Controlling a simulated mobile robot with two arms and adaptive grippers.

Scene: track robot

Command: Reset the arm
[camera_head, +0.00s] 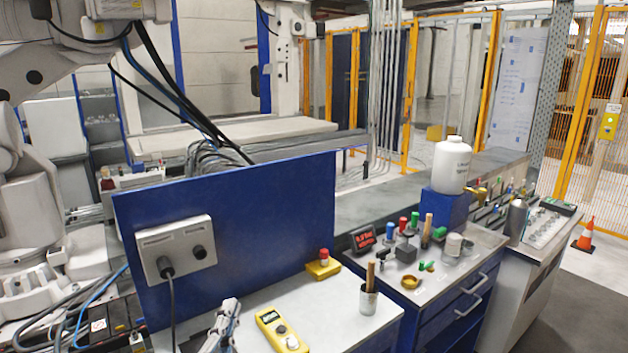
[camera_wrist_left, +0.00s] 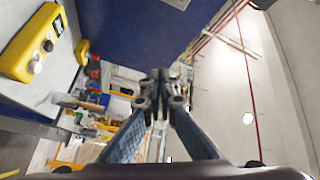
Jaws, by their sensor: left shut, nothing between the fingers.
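My left gripper (camera_head: 229,312) shows at the bottom edge of the head view, above the white tabletop and just left of the yellow handheld control (camera_head: 283,330). In the left wrist view its two fingers (camera_wrist_left: 160,80) meet at the tips. It is shut, with nothing held between the fingertips. The yellow control also shows in the left wrist view (camera_wrist_left: 38,42), at the upper left and apart from the fingers. My right gripper is in neither view.
A blue panel (camera_head: 260,215) with a grey socket box (camera_head: 176,248) and a hanging cable stands behind the tabletop. A yellow box with a red button (camera_head: 323,265) and a metal cup (camera_head: 368,300) stand farther right. A drawer cabinet (camera_head: 465,300) adjoins the table.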

